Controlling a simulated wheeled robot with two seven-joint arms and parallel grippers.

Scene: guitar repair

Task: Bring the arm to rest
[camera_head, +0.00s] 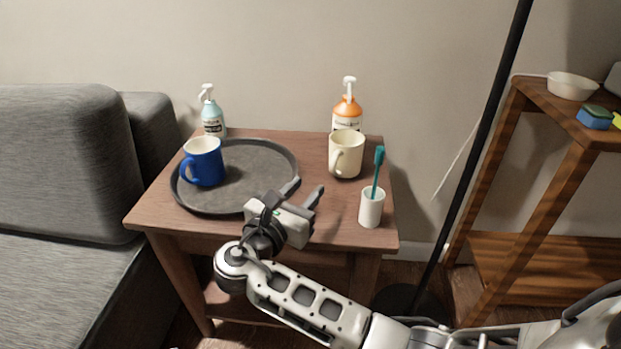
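My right arm (318,303) comes in from the lower right and reaches to the front of the small wooden table (150,214). My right gripper (305,190) is at its end, near the right rim of the round dark tray (262,165). Its two fingers stand apart with nothing between them. It is left of the white cup (371,208) that holds a teal toothbrush (378,172). I cannot tell how high it is above the tabletop. My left gripper is not in view.
A blue mug (204,162) stands on the tray. A cream mug (345,156), an orange pump bottle (347,112) and a pale blue pump bottle (212,116) stand on the table. A grey sofa (60,170) is left. A black pole (480,155) and wooden shelf (540,170) are right.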

